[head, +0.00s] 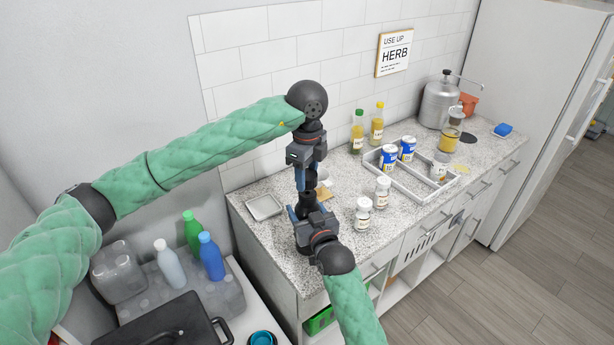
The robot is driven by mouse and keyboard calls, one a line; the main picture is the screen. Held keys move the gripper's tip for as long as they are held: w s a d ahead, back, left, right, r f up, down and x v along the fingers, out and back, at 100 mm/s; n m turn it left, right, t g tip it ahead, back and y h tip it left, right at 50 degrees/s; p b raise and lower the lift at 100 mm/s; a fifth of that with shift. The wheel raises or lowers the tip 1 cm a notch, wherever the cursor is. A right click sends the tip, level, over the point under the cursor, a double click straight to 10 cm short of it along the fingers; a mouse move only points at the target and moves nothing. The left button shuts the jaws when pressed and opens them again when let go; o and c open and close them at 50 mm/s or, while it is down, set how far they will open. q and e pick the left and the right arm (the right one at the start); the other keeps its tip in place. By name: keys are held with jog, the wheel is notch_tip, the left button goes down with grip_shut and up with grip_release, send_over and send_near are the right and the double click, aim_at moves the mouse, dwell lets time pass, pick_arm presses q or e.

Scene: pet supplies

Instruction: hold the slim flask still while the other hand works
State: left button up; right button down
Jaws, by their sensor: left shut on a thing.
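My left gripper (306,184) points down over the near left part of the counter, its blue fingers shut on a small dark thing (308,200) that I take for the slim flask. Only a short dark piece of it shows; the fingers and my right gripper hide the rest. My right gripper (306,211) comes up from below, with its fingertips close to the lower part of the dark thing. I cannot tell whether it touches it or how wide its fingers stand.
On the speckled counter (345,240), a small tray (264,207) lies left of the grippers. Two white bottles (363,212) (382,191) stand to the right. A divided tray (425,182) with cans, yellow bottles (377,125) and a steel dispenser (440,104) are farther back.

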aim_at(307, 174)
pick_arm(q)
jog(key=shift+r, duration=1.65)
pick_arm(e)
jog(key=shift+c, duration=1.4)
grip_release()
